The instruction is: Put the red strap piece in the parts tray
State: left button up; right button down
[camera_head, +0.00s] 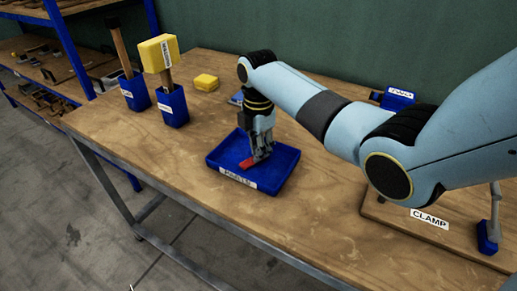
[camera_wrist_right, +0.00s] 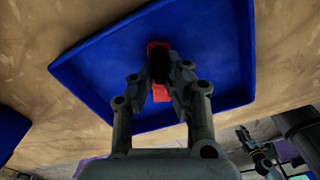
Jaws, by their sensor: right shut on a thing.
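The red strap piece (camera_head: 247,163) is at the fingertips of my right gripper (camera_head: 260,155), inside the outline of the blue parts tray (camera_head: 285,172). In the right wrist view the red strap piece (camera_wrist_right: 161,94) shows between the fingers of the right gripper (camera_wrist_right: 161,72), with the blue tray (camera_wrist_right: 105,75) behind it. The right gripper is shut on the piece. The piece is low over the tray floor; I cannot tell whether it touches it.
Two blue holders (camera_head: 173,106) stand on the workbench at the left, one with a yellow-headed mallet (camera_head: 159,53). A yellow block (camera_head: 206,82) lies behind the tray. A board labelled CLAMP (camera_head: 425,230) is at the right. The bench front is clear.

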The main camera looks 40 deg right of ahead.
jog(key=shift+f, duration=0.15)
jog(key=c, duration=1.4)
grip_release()
notch_tip(320, 180, up, 12)
